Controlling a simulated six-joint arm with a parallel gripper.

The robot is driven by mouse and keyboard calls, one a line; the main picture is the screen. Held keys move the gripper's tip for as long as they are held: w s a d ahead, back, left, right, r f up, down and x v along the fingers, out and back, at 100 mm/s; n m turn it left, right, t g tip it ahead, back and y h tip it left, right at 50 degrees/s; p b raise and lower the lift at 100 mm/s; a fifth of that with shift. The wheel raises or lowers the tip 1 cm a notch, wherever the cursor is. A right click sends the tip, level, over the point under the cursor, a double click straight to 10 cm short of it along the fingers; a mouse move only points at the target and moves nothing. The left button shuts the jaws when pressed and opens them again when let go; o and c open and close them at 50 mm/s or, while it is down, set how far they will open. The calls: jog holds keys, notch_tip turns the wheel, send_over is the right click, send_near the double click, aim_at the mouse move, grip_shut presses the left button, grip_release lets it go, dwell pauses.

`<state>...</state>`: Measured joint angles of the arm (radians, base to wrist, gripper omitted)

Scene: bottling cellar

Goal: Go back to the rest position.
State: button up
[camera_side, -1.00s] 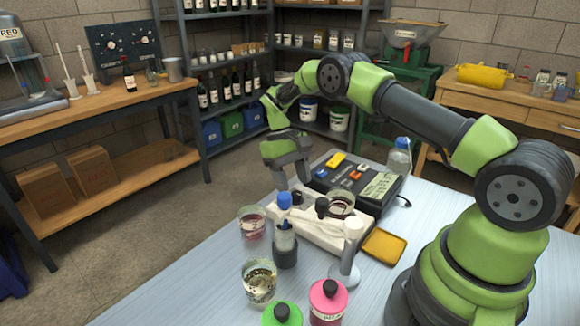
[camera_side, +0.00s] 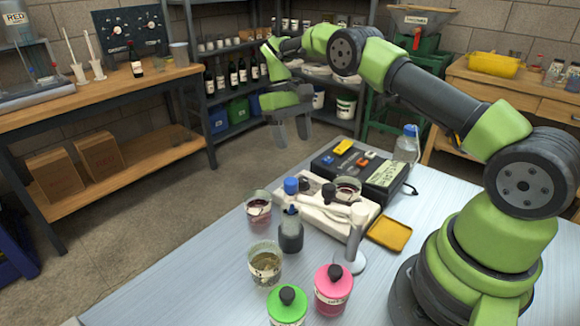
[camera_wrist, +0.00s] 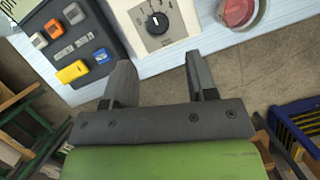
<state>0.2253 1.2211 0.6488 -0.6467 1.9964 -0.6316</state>
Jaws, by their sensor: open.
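My gripper (camera_side: 291,130) is raised in the air beyond the far edge of the table, over the floor, with its fingers pointing down. In the wrist view, my gripper (camera_wrist: 158,78) has its two fingers well apart with nothing between them. Bare floor shows behind the fingers. Nothing touches the gripper.
On the table (camera_side: 205,290) stand a black meter box (camera_side: 385,178), a white stirrer base (camera_side: 325,222) with a dial, a beaker of red liquid (camera_side: 258,212), a beaker of pale liquid (camera_side: 265,264), a pink bottle (camera_side: 333,290), a green bottle (camera_side: 287,307) and a yellow tray (camera_side: 389,233). Shelves stand behind.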

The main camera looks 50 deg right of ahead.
jog(key=s+a+r+t, duration=0.3)
jog(key=s+r, duration=0.1)
jog(key=r, duration=0.5)
jog(key=s+a+r+t, duration=0.3)
jog(key=s+a+r, duration=0.15)
jog(key=r, duration=0.55)
jog(key=s+a+t, duration=0.2)
jog(key=s, duration=0.5)
jog(key=s+a+m+t+y, duration=0.1)
jog(key=s+t, duration=0.2)
jog(key=s, duration=0.5)
jog(key=shift+s+a+f, duration=0.15)
jog(key=shift+s+a, duration=0.1)
jog(key=shift+a, duration=0.1)
